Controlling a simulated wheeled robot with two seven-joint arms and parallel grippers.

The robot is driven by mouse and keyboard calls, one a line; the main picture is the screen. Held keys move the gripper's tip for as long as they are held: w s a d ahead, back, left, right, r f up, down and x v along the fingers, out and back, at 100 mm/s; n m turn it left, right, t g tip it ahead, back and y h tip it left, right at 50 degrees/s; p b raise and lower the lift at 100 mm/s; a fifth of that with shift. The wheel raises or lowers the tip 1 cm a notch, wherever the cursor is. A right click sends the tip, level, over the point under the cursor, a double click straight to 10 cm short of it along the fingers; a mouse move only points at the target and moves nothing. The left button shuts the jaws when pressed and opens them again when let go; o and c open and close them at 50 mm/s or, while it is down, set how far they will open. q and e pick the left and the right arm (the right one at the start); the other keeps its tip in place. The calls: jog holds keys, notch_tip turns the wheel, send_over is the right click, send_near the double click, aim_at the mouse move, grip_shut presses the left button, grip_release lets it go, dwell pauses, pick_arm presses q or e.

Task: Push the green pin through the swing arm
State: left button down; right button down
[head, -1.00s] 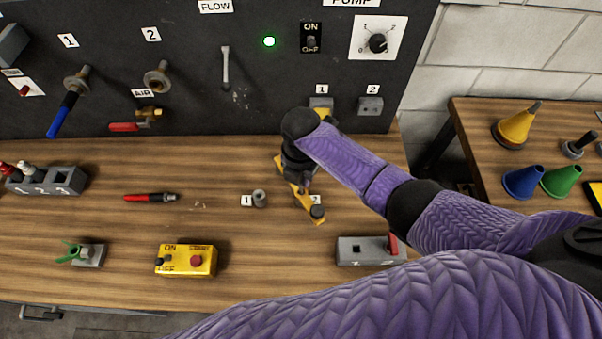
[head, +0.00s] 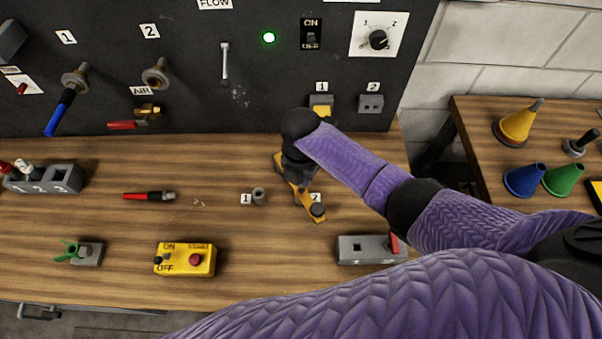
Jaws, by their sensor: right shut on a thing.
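The yellow swing arm (head: 314,212) lies slantwise on the wooden bench, running from behind my right gripper to a dark round pivot beside label 2. My right gripper (head: 303,187) points down over the middle of it and is shut on it; the fingertips are mostly hidden by the wrist. The green pin (head: 67,249), with a winged handle, sits at a grey block (head: 90,253) at the front left, well away from the gripper. My left gripper is not in view.
A grey post (head: 259,196) by label 1, a red-black tool (head: 150,196), a yellow ON/OFF box (head: 185,259) and a grey switch box (head: 370,249) stand on the bench. The dark panel (head: 200,100) rises behind.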

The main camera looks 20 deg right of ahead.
aim_at(301, 184)
jog(key=shift+f+b, duration=0.95)
jog(key=shift+f, duration=0.55)
jog(key=shift+c, duration=0.9)
grip_release()
jog(key=shift+r, duration=0.1)
notch_tip(301, 184, up, 7)
jog(key=p, duration=0.7)
